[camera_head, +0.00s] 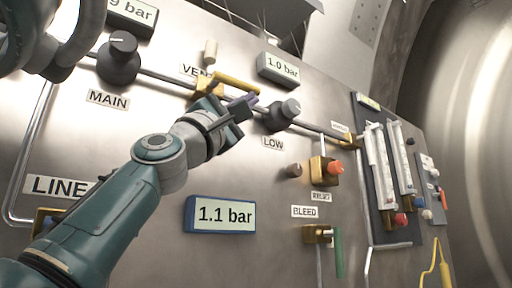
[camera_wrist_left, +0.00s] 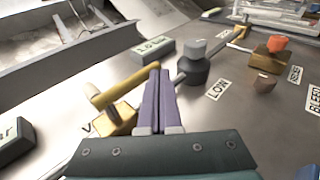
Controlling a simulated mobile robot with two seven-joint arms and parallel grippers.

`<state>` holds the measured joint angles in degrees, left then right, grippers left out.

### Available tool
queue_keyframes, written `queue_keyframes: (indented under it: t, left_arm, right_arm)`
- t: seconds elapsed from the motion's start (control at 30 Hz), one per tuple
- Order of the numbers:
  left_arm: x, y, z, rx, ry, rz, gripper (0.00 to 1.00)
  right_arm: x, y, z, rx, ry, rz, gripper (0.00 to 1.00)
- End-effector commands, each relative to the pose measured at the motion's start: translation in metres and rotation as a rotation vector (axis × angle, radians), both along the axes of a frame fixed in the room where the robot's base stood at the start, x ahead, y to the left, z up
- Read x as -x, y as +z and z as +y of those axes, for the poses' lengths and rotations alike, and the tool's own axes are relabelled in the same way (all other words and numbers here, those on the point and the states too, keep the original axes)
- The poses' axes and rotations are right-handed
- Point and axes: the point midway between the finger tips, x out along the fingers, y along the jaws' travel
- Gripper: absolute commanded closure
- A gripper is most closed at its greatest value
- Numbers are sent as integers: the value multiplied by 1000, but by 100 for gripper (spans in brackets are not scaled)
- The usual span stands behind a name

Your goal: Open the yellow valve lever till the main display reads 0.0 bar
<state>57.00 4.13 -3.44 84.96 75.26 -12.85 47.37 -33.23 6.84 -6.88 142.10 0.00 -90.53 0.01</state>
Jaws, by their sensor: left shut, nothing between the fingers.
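The yellow valve lever (camera_head: 236,83) sits on a brass valve body under the VENT label, lying roughly along the pipe. It also shows in the wrist view (camera_wrist_left: 125,85), left of my fingers. My left gripper (camera_head: 246,103) is shut and empty, with its purple fingers (camera_wrist_left: 158,85) beside the lever's free end. I cannot tell whether they touch it. The main display (camera_head: 132,10) is cut off by the top edge; only "9 bar" shows at its end. My right gripper is not in view.
A 1.0 bar display (camera_head: 278,69) is above the pipe, and a 1.1 bar display (camera_head: 220,215) is below. The grey LOW regulator (camera_head: 282,114) stands close right of my gripper. A red-knobbed brass valve (camera_head: 326,170) and a green-handled BLEED valve (camera_head: 318,235) are lower right.

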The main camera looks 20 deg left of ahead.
Motion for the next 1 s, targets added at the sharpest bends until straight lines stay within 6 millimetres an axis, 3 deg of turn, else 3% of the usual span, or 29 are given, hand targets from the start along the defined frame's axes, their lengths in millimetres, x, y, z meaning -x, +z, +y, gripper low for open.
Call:
queue_keyframes:
  t: [0.53,1.0]
  left_arm:
    - [4,-3,1,0,-1,-1,100]
    - [55,-61,22,-1,2,1,100]
  right_arm:
    - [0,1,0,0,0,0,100]
    - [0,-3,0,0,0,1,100]
